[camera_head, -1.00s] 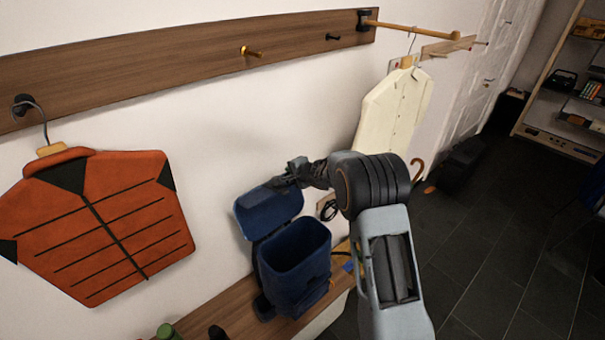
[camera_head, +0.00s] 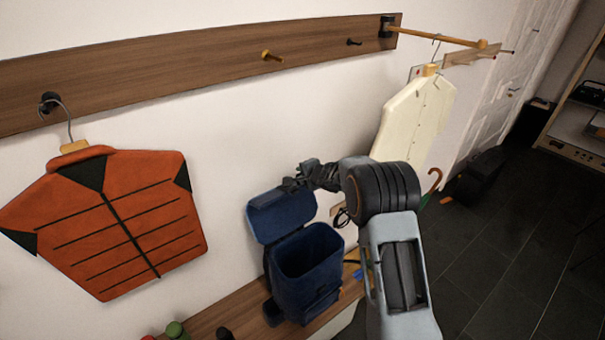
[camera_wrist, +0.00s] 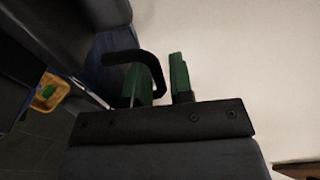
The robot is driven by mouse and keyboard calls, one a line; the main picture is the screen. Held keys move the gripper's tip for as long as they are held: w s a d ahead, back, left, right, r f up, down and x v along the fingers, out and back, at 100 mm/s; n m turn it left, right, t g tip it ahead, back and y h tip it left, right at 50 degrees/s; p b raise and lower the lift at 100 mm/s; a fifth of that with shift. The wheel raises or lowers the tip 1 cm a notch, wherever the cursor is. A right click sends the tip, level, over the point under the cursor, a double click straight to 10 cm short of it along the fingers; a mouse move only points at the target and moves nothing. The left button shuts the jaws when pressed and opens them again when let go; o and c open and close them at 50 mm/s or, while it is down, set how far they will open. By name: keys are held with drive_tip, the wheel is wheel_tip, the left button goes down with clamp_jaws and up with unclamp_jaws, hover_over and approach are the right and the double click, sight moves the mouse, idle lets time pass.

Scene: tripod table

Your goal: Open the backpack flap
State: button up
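The blue backpack (camera_head: 305,265) stands on the wooden bench with its dark opening showing. Its flap (camera_head: 282,215) is raised and leans back toward the wall. My gripper (camera_head: 292,184) is at the flap's upper edge. In the wrist view, the two green fingertips of my gripper (camera_wrist: 161,80) stand apart with pale wall visible between them. A black loop (camera_wrist: 148,58) curves over the left fingertip and comes down in the gap. I cannot tell whether it touches either finger. Blue backpack fabric (camera_wrist: 118,45) shows at the left.
An orange jacket (camera_head: 115,220) hangs at left and a cream garment (camera_head: 412,120) at right, from a wooden rail (camera_head: 190,75). The bench (camera_head: 245,305) holds green and dark items (camera_head: 175,329) at left. An umbrella handle (camera_head: 435,180) is at right.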

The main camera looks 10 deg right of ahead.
drive_tip(key=shift+o, duration=1.1)
drive_tip(key=shift+a, duration=0.1)
drive_tip(key=shift+s, duration=0.1)
drive_tip(key=v, duration=1.3)
drive_tip(key=shift+s+r, duration=0.15)
drive_tip(key=shift+s, duration=0.1)
